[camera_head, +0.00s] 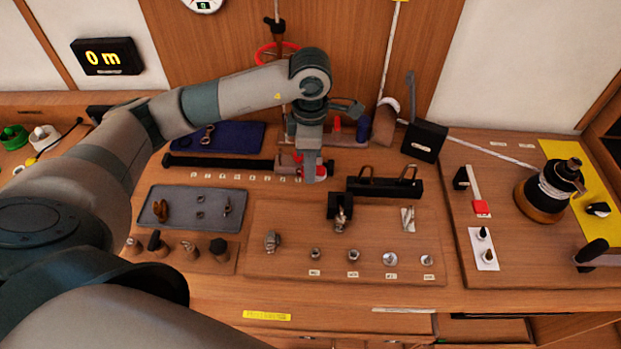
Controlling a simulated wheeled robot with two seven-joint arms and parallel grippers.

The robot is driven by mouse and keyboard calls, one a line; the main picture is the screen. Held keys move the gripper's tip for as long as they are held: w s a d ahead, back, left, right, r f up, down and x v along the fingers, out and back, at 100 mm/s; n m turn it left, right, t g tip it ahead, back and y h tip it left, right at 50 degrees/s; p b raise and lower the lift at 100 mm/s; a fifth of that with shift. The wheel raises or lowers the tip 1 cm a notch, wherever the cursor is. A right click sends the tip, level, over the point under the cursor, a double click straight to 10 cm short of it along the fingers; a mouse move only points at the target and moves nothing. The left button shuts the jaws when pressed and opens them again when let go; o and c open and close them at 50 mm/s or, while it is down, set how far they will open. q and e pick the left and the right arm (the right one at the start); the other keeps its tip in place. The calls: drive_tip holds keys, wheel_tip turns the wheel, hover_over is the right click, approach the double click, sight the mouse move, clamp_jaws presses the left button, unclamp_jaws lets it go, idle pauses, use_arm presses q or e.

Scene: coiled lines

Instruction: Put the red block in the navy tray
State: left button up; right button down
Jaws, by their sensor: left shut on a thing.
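My left gripper (312,167) reaches down over the middle of the wooden bench, with its fingers shut. Red parts show on both sides of the fingertips; this looks like the red block (321,173), mostly hidden by the fingers. A pale round patch shows beside it. Whether the block touches the bench is unclear. The navy tray (250,135) lies flat at the back left, left of the gripper, with small metal fittings on it. My right gripper is out of view.
A black bar (220,162) lies in front of the navy tray. A grey tray (170,208) with small parts sits front left. A black rack (385,188) stands right of the gripper. Small red (337,123) and blue (362,128) items stand behind. A winch (550,190) stands at right.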

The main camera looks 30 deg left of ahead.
use_arm(q)
drive_tip(key=shift+r+b, duration=0.4)
drive_tip(key=shift+r, duration=1.3)
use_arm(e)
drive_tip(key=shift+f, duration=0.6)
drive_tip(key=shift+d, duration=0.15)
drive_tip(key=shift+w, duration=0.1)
